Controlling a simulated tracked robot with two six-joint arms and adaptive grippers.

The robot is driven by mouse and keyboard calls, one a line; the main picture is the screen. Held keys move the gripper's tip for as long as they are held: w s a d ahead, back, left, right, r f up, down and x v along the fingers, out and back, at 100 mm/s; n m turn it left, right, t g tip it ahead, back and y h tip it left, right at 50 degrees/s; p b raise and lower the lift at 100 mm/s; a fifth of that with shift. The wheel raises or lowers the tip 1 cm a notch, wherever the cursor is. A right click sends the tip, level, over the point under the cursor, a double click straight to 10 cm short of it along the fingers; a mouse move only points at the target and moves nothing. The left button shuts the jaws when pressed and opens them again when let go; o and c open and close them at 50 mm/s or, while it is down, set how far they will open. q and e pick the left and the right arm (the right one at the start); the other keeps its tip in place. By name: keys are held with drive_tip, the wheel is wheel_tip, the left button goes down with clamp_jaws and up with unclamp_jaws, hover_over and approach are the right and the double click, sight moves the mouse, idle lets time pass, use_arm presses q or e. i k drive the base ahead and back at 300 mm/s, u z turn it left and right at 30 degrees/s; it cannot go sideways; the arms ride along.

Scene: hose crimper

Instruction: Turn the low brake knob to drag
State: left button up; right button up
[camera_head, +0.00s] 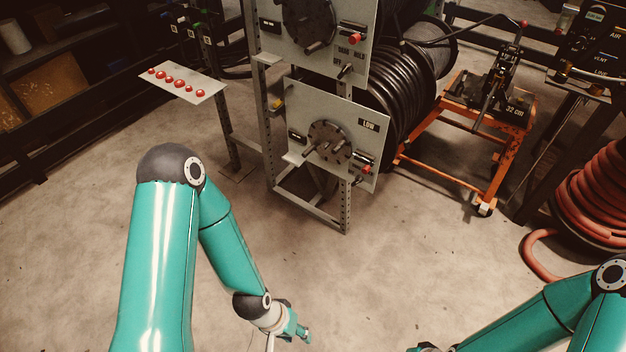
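The lower panel (305,105), labelled LOW, is a pale plate on the front of the reel rack. It carries a round dark disc (330,142) with several pegs. A small red-tipped part (366,169) sits at the panel's lower right edge, with dark fittings around it. The low brake knob's pointer and its marks are too small to read. My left gripper (303,334) hangs low over the floor, well in front of and below the panel, touching nothing visible. Its finger opening is too small to judge. My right arm comes in at the bottom right, its fingers out of frame.
The upper panel (276,45) has its own disc, a red-tipped part and a lettered switch. Black hose (395,90) is wound behind. An orange cart (448,150) and red coiled hose (592,200) stand right. A red-button plate (207,88) stands left. Floor ahead is clear.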

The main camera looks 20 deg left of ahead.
sight(359, 179)
drive_tip(key=u, duration=0.55)
drive_tip(key=i, duration=1)
